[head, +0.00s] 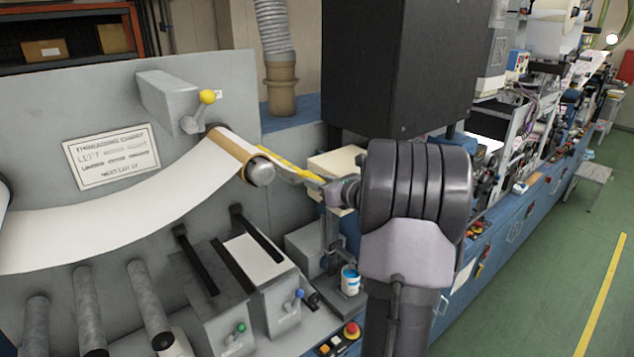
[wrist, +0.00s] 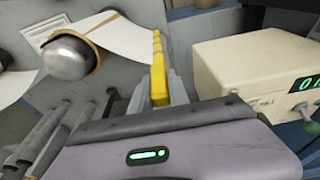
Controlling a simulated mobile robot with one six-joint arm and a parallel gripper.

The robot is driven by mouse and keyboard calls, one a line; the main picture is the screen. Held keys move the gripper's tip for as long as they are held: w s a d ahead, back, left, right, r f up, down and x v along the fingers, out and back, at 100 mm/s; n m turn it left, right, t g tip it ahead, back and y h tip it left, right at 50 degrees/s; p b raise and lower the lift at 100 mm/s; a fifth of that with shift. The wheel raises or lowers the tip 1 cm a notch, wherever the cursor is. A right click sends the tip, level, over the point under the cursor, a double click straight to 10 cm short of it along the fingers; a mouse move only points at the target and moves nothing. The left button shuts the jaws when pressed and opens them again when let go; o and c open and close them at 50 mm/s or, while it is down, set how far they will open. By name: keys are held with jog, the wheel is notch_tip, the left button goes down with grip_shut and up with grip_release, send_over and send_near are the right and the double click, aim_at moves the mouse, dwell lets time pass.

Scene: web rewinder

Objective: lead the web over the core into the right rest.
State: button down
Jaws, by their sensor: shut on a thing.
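The white web (head: 110,235) sags from the left and rises to the brown core (head: 232,153), which sits on a shaft with a silver end (head: 260,172). In the wrist view the web (wrist: 122,40) runs on past the core (wrist: 98,52) to a yellow bar (wrist: 158,70). My gripper (head: 322,183) is shut on this bar, just right of the core; its fingers (wrist: 162,92) show on both sides of the bar. In the head view the bar (head: 285,168) is partly hidden. I cannot tell which part is the right rest.
A yellow-knobbed lever (head: 207,97) is above the core. Dark rails (head: 258,235) and grey boxes with green and blue levers stand below. A cream box with a display (wrist: 250,75) is close on the right. A blue-white can (head: 350,280) stands below my arm.

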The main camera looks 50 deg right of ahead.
jog(key=shift+f+b, duration=0.5)
jog(key=shift+f, duration=0.2)
jog(key=c, duration=1.2)
grip_release()
jog(key=shift+o, duration=0.2)
